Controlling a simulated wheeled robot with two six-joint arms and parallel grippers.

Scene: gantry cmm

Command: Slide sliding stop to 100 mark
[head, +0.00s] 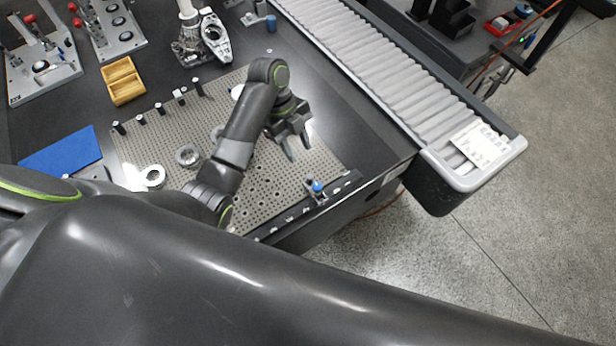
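The sliding stop (317,187) has a blue knob and sits on a dark rail (290,215) along the front edge of the perforated plate. White marks show on the rail on both sides of the stop, but their numbers are too small to read. My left gripper (297,151) points down over the plate, up and slightly left of the stop in the picture. Its two fingers are apart with nothing between them, and it does not touch the stop. My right gripper is not in view.
The perforated plate (262,190) carries metal rings (188,156) and several small dark posts. A blue mat (60,152), a wooden tray (122,82) and clamp fixtures (42,68) lie to the left and back. A roller conveyor (370,70) runs along the right.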

